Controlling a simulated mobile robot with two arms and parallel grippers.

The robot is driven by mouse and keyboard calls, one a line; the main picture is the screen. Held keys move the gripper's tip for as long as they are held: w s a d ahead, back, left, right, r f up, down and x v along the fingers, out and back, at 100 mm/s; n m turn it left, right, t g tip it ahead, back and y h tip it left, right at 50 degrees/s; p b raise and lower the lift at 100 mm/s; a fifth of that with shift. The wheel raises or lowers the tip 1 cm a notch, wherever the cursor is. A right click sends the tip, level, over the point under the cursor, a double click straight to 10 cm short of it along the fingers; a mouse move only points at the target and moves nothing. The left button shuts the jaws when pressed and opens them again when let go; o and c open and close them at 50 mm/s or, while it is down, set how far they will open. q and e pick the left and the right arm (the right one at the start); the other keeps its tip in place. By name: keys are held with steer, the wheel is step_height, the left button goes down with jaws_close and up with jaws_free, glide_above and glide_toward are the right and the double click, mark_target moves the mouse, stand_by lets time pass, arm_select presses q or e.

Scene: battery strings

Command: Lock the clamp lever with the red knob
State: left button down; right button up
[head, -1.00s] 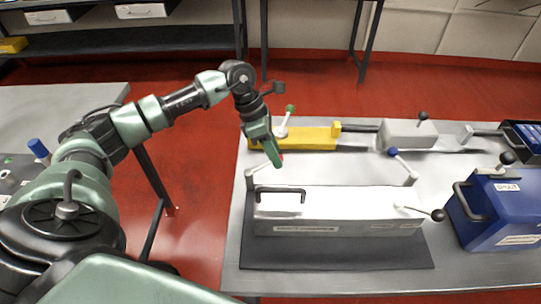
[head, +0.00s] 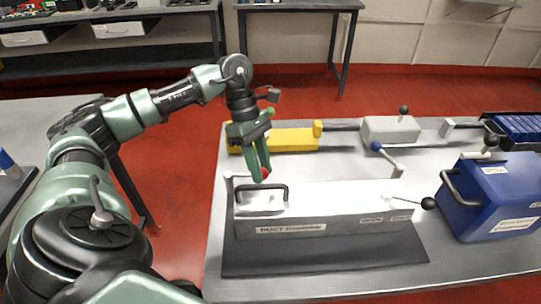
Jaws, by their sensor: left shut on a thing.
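The red knob (head: 264,173) is at the end of a clamp lever at the back left corner of the long light-grey box. My left gripper (head: 261,175) points down with its fingers shut on the red knob, which shows between and beside the fingertips. The lever's pale bracket (head: 229,176) stands at the box's left end. Part of the lever is hidden by the fingers. My right gripper is not in view.
The long box (head: 330,209) has a black handle and sits on a dark mat (head: 330,258). A blue-knob lever (head: 376,146) and a black-knob lever (head: 428,203) are at its right end. A yellow block (head: 290,140) lies behind; a blue box (head: 500,195) stands right.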

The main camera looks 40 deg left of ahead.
arm_select(q)
steer(key=shift+d, duration=0.1)
stand_by(0.3)
steer(key=c, duration=1.1)
jaws_free()
steer(key=shift+s, duration=0.1)
steer(key=v, duration=0.8)
